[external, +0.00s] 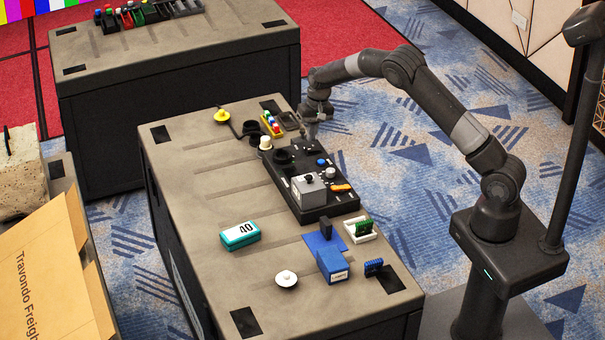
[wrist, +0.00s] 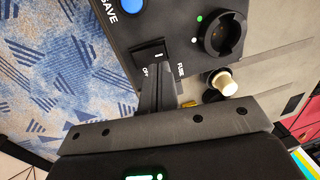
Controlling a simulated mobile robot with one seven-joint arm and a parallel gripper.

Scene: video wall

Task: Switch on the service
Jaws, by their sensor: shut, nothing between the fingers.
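A black control panel (external: 322,212) lies on the near table, and its end also shows in the wrist view (wrist: 180,15). In the wrist view a black rocker switch (wrist: 149,55) sits in the panel, with an "OFF" label at its lower side and a "FUSE" label to its right. My gripper (external: 312,138) is over the far end of the panel. In the wrist view my gripper (wrist: 157,72) is shut and empty, its fingertips right at the lower edge of the switch. I cannot tell whether they touch it. The fingers hide part of the labels.
A blue button (wrist: 131,4) marked "SAVE" and a round black socket (wrist: 222,36) with a green dot flank the switch. A cream knob (wrist: 222,83) stands beside the panel.

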